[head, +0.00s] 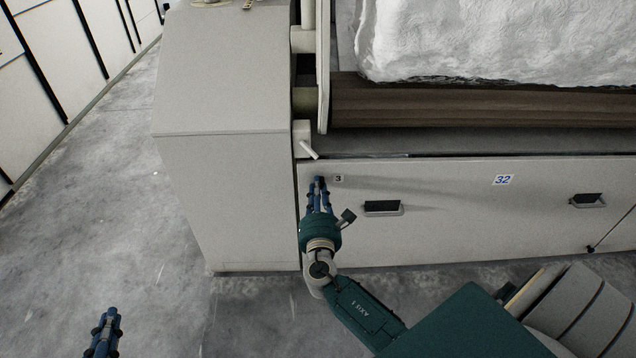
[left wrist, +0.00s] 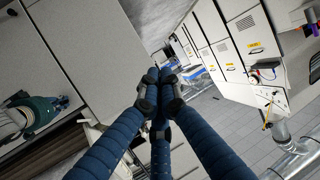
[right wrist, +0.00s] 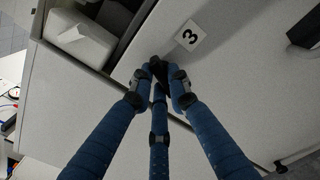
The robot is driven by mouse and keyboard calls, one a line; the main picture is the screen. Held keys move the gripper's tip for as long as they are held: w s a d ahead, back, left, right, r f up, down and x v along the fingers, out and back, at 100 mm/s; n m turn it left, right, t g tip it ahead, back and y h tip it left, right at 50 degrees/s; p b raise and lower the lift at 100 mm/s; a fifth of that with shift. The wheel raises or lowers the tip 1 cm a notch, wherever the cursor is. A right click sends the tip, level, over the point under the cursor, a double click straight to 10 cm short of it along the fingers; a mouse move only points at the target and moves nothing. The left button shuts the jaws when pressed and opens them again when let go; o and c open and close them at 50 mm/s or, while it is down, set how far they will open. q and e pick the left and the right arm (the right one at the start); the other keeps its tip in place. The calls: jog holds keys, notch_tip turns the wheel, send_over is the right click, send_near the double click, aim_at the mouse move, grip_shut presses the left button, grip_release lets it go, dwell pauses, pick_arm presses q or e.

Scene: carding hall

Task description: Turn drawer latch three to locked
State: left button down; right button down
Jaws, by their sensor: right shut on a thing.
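The label 3 (head: 339,179) is on the pale drawer front (head: 450,190), near its upper left corner. My right gripper (head: 318,181) is just left of that label, its blue fingers closed together against the front. In the right wrist view the fingertips (right wrist: 158,68) close on a small dark piece, which I take as latch three, beside the label 3 (right wrist: 190,35). The fingers hide most of the latch, so I cannot tell its turn position. My left gripper (head: 112,314) is low at the left over the floor; in the left wrist view its fingertips (left wrist: 160,76) are together and empty.
A white lever (head: 308,149) sticks out just above the right gripper. Two recessed handles, a near one (head: 383,208) and a far one (head: 586,200), are on the front. A pale cabinet (head: 225,190) stands left of it. The floor (head: 110,220) at left is clear.

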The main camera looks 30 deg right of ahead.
pick_arm(q)
jog(key=s+a+f+g+y+p, duration=0.1)
jog(key=s+a+f+g, duration=0.2)
jog(key=s+f, duration=0.3)
jog(key=s+a+f+g+y+p, duration=0.1)
jog(key=s+a+f+g+p, duration=0.1)
jog(key=s+f+g, duration=0.4)
jog(key=s+f, duration=0.1)
jog(key=s, duration=0.3)
jog(key=shift+s+a+n+g+y, duration=0.2)
jog(key=shift+a+n+g+y, duration=0.1)
jog(key=shift+a, duration=0.1)
pick_arm(e)
jog(key=n, duration=0.5)
jog(key=shift+a+f, duration=0.1)
jog(key=shift+f, duration=0.15)
jog(key=c, duration=1.7)
grip_release()
jog(key=shift+r, duration=0.1)
jog(key=shift+o, duration=0.2)
jog(key=v, duration=1.2)
jog(key=shift+s, duration=0.1)
